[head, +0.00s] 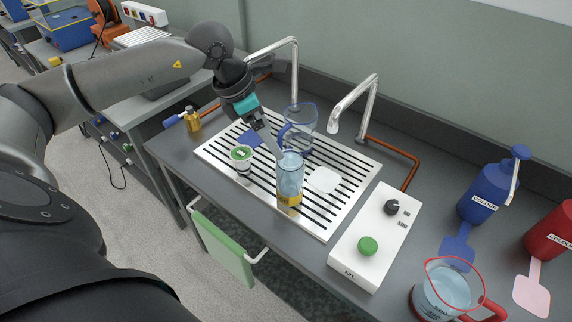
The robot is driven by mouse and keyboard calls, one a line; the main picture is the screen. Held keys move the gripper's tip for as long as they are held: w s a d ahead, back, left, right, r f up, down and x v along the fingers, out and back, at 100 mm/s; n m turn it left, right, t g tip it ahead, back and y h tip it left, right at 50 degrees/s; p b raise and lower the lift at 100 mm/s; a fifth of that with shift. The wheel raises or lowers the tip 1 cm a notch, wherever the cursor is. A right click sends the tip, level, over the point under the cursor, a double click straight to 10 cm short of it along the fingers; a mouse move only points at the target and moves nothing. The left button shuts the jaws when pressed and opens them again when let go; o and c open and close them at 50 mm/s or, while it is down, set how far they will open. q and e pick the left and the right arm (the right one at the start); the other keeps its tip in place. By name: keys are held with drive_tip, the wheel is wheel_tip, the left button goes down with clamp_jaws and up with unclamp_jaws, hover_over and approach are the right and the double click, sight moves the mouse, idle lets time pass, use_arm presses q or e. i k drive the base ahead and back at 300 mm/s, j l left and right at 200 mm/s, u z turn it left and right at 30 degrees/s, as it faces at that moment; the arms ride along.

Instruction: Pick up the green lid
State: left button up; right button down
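A small jar with a green lid (241,153) stands at the left part of the slotted drain tray (213,153). The lid has a pale marking on top. My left gripper (278,152) reaches down from the upper left, to the right of the green lid and apart from it. My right gripper is not in view.
A clear jug with a blue rim (303,125) stands behind the cup. A white box (352,268) with a green knob (368,246) is to the right. Two metal taps (337,120) rise behind the tray. A red-handled jug (440,292) and blue bottle (484,195) stand farther right.

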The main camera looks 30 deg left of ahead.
sight(240, 154)
drive_tip(key=u, duration=1.5)
